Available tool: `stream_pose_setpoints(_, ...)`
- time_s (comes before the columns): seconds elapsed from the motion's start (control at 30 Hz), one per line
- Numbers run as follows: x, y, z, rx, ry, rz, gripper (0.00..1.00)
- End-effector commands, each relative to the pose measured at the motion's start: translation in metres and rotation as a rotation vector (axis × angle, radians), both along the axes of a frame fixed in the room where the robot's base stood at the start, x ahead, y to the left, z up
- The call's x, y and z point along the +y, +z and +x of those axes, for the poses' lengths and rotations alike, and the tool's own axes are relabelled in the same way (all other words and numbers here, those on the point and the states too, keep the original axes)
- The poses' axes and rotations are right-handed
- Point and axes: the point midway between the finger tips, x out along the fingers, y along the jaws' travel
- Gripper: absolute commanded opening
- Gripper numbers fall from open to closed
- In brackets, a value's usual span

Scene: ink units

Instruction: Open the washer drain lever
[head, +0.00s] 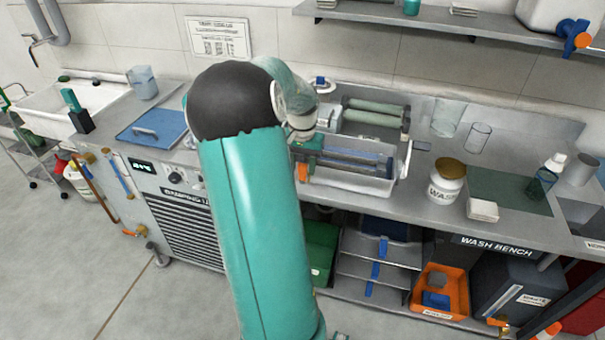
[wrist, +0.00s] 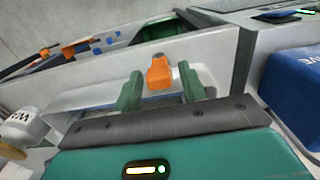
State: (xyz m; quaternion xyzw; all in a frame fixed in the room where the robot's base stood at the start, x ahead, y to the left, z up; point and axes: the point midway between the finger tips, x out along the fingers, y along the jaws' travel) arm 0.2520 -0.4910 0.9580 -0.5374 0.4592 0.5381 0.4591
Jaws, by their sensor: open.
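The washer is a pale tray-like unit (head: 347,187) with rollers, on the bench in the head view. Its orange drain lever (head: 303,173) shows at its left front corner, just below my gripper (head: 306,148). In the wrist view the orange lever (wrist: 158,77) stands between the two green fingers of my gripper (wrist: 160,84). The fingers are apart, with a visible gap on each side of the lever. I cannot tell how far the tips reach past it. My arm hides part of the washer's left side in the head view.
A white jar (head: 445,186) and a small white block (head: 482,210) stand right of the washer. A blue lid (head: 152,129) lies on the left unit. Below the bench are an orange bin (head: 440,291) and grey shelves (head: 378,268). The floor at left front is clear.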

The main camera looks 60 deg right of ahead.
Motion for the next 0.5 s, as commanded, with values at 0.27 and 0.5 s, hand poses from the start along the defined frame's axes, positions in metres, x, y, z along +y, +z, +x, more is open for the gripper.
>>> stream_pose_setpoints(0.27,0.000,-0.033,-0.001,0.000,-0.002,0.001,0.42)
stream_pose_setpoints(0.5,0.000,-0.035,-0.001,0.000,-0.001,-0.001,0.42)
